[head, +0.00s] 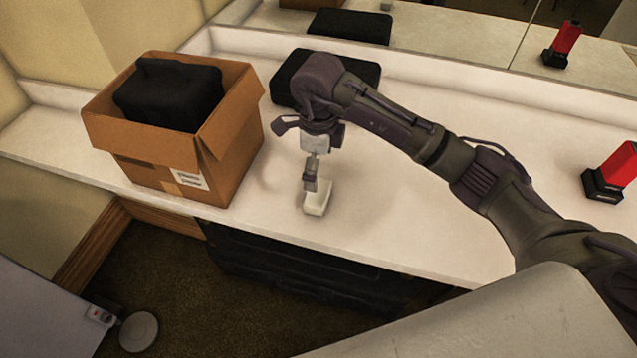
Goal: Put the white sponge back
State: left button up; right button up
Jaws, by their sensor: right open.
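A small white object (318,198) with raised edges stands on the white counter near its front edge, in the middle of the head view. I cannot tell for sure whether it is the white sponge or a small dish for it. My right gripper (311,182) reaches down from above, with its fingers pointing at the counter. It is open, its fingertips at the back left side of the white object and partly overlapping it. I cannot tell whether they touch it. My left gripper is not in view.
An open cardboard box (150,172) with a black case (170,92) in it stands at left. A flat black case (350,80) lies behind my right arm. A red and black item (614,172) stands at far right. A mirror (460,30) runs along the back.

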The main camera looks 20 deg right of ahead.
jog(key=shift+r, duration=1.55)
